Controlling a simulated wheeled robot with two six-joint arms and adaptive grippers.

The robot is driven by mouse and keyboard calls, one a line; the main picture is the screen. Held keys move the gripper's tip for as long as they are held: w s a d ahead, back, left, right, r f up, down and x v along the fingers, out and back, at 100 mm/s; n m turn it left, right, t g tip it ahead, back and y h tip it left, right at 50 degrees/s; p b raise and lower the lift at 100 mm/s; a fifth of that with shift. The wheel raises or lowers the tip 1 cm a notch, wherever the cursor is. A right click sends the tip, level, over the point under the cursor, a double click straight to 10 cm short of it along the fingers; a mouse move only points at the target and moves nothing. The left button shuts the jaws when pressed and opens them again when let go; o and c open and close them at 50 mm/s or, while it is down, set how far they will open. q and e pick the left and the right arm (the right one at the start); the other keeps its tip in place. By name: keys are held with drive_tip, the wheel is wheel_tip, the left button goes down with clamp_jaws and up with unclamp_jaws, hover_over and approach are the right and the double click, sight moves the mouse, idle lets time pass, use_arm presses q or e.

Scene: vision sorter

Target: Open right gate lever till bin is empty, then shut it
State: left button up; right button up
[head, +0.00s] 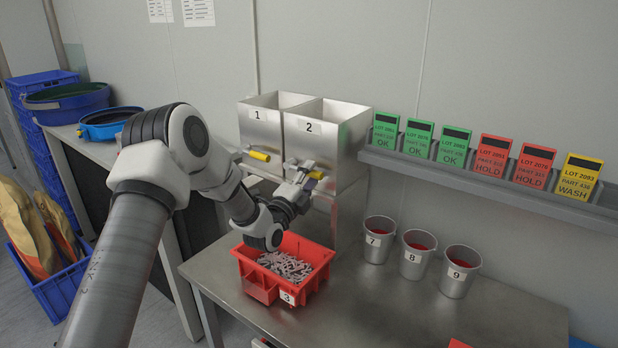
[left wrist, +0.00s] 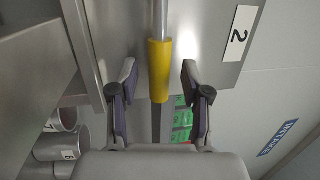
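Two metal hoppers stand side by side at the wall, bin 1 (head: 262,126) on the left and bin 2 (head: 312,142) on the right. The right gate lever (head: 316,175) has a yellow grip and sits on the front of bin 2. My left gripper (head: 303,176) is at this lever. In the left wrist view the yellow grip (left wrist: 160,58) lies between my left gripper's (left wrist: 160,76) spread fingers, with gaps on both sides. The red tray (head: 252,283) below holds many small grey parts (head: 286,266). The bottom of bin 2 is hidden. My right gripper is out of view.
The left gate lever (head: 260,156) with a yellow grip is close by on bin 1. Metal cups 7 (head: 377,247), 8 (head: 415,262) and 9 (head: 457,280) stand right of the tray. A shelf (head: 480,180) with coloured lot cards runs along the wall. The table's front right is mostly clear.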

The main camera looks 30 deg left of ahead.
use_arm(q)
drive_tip(key=shift+s+d, duration=0.1)
drive_tip(key=shift+s+f, duration=0.15)
drive_tip(key=shift+s, duration=0.2)
drive_tip(key=v, duration=1.1)
drive_tip(key=shift+s, duration=0.2)
